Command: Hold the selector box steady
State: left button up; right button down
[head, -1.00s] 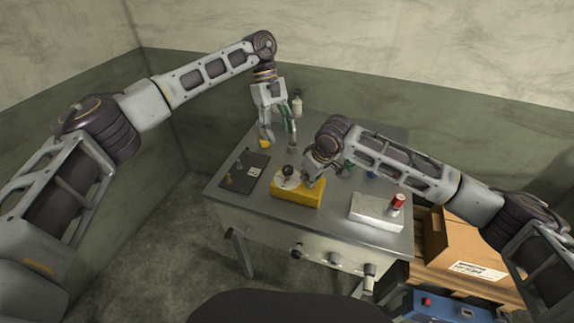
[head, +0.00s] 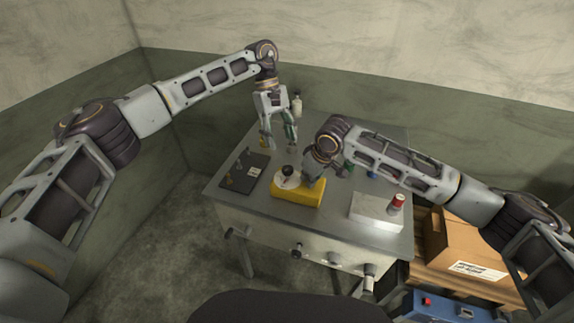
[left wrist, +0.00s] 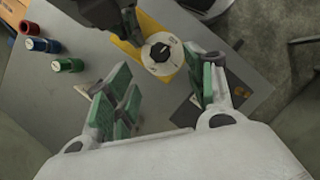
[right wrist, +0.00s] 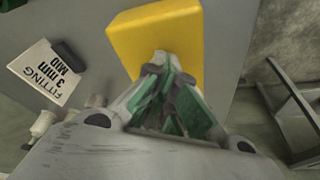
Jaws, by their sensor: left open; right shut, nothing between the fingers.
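The selector box is a yellow block (head: 297,195) with a round white dial and dark knob on top, on the metal table (head: 340,218). The left wrist view shows its dial (left wrist: 162,53) near the top. My right gripper (head: 311,182) is shut and empty at the box's right part. In the right wrist view its fingertips (right wrist: 162,62) overlap the yellow face (right wrist: 158,35); I cannot tell whether they touch. My left gripper (head: 280,146) is open and empty, above the table behind the box; its spread fingers (left wrist: 160,78) show in the left wrist view.
A dark mat (head: 238,181) with small parts lies left of the box. A white bottle (head: 297,104) stands at the back. A cardboard box (head: 466,245) is beside the table.

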aim_at(288, 169)
pick_arm(q)
jog(key=x, duration=1)
jog(key=c, duration=1)
